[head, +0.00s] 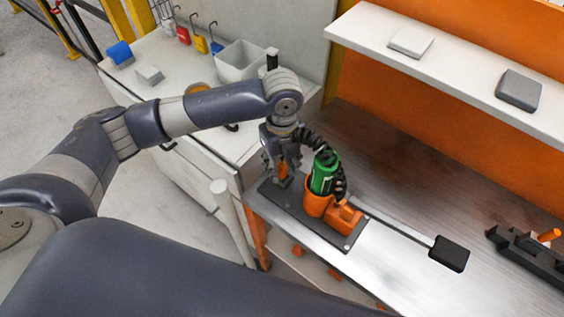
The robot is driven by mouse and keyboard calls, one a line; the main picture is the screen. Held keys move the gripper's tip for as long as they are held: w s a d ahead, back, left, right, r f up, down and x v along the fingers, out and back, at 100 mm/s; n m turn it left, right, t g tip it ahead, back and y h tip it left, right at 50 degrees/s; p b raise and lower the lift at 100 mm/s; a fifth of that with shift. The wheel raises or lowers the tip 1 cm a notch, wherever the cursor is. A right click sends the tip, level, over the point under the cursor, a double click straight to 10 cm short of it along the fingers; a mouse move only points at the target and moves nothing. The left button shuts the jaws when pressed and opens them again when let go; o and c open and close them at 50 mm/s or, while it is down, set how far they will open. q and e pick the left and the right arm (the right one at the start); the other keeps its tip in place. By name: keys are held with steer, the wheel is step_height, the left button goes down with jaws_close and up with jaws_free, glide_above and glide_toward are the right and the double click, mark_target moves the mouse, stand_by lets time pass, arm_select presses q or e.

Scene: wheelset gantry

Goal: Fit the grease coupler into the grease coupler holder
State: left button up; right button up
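My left gripper (282,168) points down over the left end of a dark base plate (336,240) on the bench. It appears closed around a small orange piece, which I take to be the grease coupler (283,170). A black ribbed hose (326,146) arches from beside the green canister to the gripper. The grease coupler holder appears to be the small part on the plate just below the fingers (284,183); the gripper largely hides it. I cannot tell whether coupler and holder touch. My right gripper is not in view.
A green canister (324,172) stands in an orange cup (318,204) close right of the gripper, with an orange block (346,217) beside it. A long-handled black-headed tool (449,253) lies right. A white shelf (460,78) overhangs the bench's back.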

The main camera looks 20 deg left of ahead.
arm_select(q)
steer(key=shift+r, duration=0.1)
step_height(320, 180, up, 12)
steer(key=b, duration=0.2)
stand_by(0.4)
stand_by(0.4)
